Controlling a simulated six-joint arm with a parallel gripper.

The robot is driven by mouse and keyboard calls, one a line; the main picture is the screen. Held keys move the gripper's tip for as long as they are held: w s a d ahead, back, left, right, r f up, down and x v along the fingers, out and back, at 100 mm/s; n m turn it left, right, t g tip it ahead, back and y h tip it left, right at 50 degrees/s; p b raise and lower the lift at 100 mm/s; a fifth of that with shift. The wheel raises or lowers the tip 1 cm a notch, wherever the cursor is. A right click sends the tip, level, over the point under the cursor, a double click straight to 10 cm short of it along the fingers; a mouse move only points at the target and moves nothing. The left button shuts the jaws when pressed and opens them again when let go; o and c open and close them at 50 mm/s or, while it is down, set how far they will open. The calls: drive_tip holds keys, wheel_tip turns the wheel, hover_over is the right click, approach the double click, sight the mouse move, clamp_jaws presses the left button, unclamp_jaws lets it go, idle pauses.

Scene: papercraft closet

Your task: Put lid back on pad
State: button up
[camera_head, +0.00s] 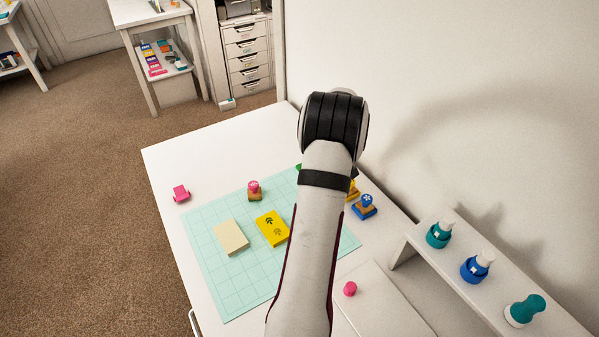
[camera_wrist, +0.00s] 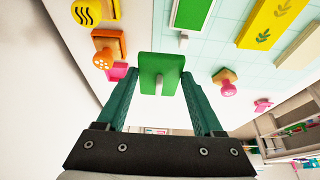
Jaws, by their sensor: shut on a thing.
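In the wrist view my gripper (camera_wrist: 158,76) is shut on a flat green piece (camera_wrist: 160,65), which looks like the lid. A small grey tab shows on its face. A second green piece (camera_wrist: 191,12), probably the pad, lies on the pale teal mat (camera_wrist: 225,45) beyond the fingertips, cut off by the frame's top edge. The held piece appears apart from it. In the head view my arm hides the gripper, and only a sliver of green (camera_head: 298,167) shows beside it.
A yellow leaf-print block (camera_head: 273,228), a cream block (camera_head: 230,237) and a pink stamp (camera_head: 254,190) stand on the mat.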

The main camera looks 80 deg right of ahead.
drive_tip(key=s+a+r, duration=0.2)
drive_tip(key=s+r, duration=0.1)
drive_tip(key=s, duration=0.1)
drive_tip(key=a+f, duration=0.1)
drive_tip(key=a, duration=0.1)
drive_tip(key=w+a+f, duration=0.2)
drive_tip(key=a, duration=0.1)
drive_tip(key=shift+a+f, duration=0.35)
drive_tip(key=shift+f, duration=0.05)
drive_tip(key=shift+f, duration=2.5)
drive_tip(key=shift+f, duration=0.45)
drive_tip(key=o, duration=1.3)
